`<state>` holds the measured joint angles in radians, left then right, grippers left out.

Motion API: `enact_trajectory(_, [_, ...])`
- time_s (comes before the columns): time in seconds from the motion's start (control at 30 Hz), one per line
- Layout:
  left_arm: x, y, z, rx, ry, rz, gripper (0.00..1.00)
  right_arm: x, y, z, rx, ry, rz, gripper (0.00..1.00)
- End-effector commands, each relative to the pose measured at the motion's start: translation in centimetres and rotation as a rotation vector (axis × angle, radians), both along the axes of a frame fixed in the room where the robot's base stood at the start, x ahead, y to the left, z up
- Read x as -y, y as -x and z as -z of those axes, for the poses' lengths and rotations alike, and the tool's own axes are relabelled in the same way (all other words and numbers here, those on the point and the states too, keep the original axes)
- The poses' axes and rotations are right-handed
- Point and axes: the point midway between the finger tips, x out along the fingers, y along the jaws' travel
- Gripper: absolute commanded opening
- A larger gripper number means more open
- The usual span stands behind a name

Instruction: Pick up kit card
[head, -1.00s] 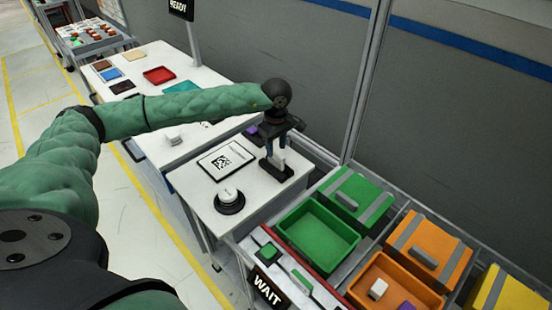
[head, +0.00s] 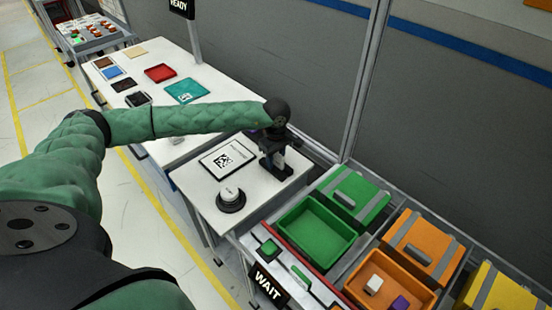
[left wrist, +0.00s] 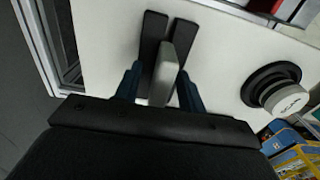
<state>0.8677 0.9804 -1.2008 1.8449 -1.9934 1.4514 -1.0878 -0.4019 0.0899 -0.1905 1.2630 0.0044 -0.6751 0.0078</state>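A pale upright piece, which looks like the kit card (left wrist: 163,72), stands at a black holder (left wrist: 152,42) on the white table. My left gripper (left wrist: 158,88) is over it in the left wrist view, with one blue finger on each side and narrow gaps seeming to remain. The gripper looks open around the card. In the head view my left gripper (head: 274,160) hangs down at the table's right side and mostly hides the card and holder. My right gripper is not in view.
A framed sheet with a square code (head: 228,158) lies left of the gripper. A round white scanner on a black base (head: 231,197) stands in front; it also shows in the left wrist view (left wrist: 275,90). Green (head: 318,235) and orange bins (head: 390,285) are at the right.

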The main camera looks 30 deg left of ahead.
Motion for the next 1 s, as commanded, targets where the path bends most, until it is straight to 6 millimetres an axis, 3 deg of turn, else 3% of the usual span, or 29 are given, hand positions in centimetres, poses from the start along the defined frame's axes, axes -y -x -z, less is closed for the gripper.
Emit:
enact_trajectory(0.1, [0.0, 0.0, 0.0, 0.0, 0.0, 0.0, 0.36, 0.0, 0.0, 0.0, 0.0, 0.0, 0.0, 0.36])
enact_trajectory(0.3, [0.0, 0.0, 0.0, 0.0, 0.0, 0.0, 0.0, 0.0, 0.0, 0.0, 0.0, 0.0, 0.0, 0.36])
enact_trajectory(0.67, [0.0, 0.0, -0.4, 0.001, 0.0, 0.0, 0.0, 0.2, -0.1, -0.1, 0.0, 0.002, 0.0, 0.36])
enact_trajectory(0.93, [0.0, -0.1, -4.6, 0.004, 0.001, 0.002, 0.0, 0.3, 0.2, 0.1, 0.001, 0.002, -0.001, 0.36])
enact_trajectory(1.0, [1.9, 0.3, -5.1, 0.001, 0.003, 0.005, 0.0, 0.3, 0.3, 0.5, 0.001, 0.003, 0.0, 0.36])
